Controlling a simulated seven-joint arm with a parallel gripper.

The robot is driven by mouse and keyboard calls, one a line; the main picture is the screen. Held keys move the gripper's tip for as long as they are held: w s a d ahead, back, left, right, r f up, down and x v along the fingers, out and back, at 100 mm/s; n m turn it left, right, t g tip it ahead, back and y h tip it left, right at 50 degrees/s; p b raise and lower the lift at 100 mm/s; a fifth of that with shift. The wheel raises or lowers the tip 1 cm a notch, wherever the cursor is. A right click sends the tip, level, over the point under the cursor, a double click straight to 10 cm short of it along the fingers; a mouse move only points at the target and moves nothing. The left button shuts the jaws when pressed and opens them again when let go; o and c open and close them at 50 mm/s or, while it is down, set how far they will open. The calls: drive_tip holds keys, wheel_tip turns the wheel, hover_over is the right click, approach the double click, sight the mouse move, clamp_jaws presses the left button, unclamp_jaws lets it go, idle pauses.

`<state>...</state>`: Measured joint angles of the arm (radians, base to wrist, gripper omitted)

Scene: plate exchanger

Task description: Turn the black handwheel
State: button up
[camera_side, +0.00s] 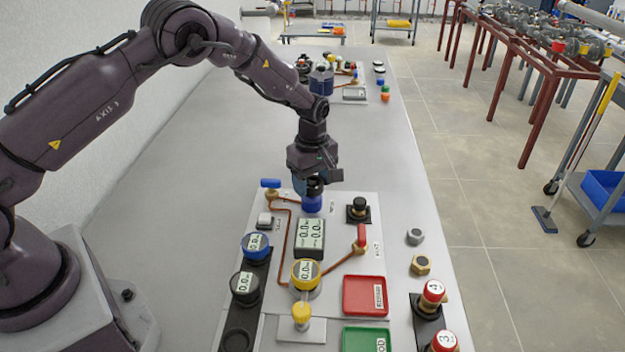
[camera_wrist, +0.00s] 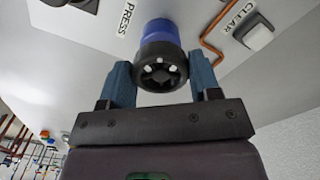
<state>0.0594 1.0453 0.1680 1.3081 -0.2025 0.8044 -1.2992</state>
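The black handwheel (camera_wrist: 160,72) is a spoked wheel on top of a round blue body (camera_wrist: 160,30), seen end-on in the wrist view. My gripper (camera_wrist: 162,75) has its two blue fingers on opposite sides of the wheel, and both appear to touch its rim. In the side view my gripper (camera_side: 314,186) points down over the blue body (camera_side: 312,205) on the white panel (camera_side: 345,220). There the wheel is mostly hidden by the gripper. I cannot tell how far the wheel is turned.
A red-handled valve (camera_side: 361,238) and a black knob (camera_side: 359,207) stand to the right. A grey display box (camera_side: 310,240) and a yellow-rimmed gauge (camera_side: 306,273) stand in front. A blue-handled valve (camera_side: 270,184) and copper pipe are left. The bench (camera_side: 180,180) is clear farther left.

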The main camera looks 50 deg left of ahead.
drive_tip(key=c, duration=0.4)
drive_tip(key=shift+o, duration=0.2)
drive_tip(key=shift+m, duration=0.4)
drive_tip(key=m, duration=0.4)
drive_tip(key=shift+m, duration=0.3)
drive_tip(key=m, duration=0.5)
drive_tip(key=shift+s+a+m, duration=0.1)
drive_tip(key=shift+m, duration=0.2)
drive_tip(key=m, duration=0.5)
drive_tip(key=shift+r, duration=0.1)
drive_tip(key=m, duration=0.6)
drive_tip(key=shift+a, duration=0.1)
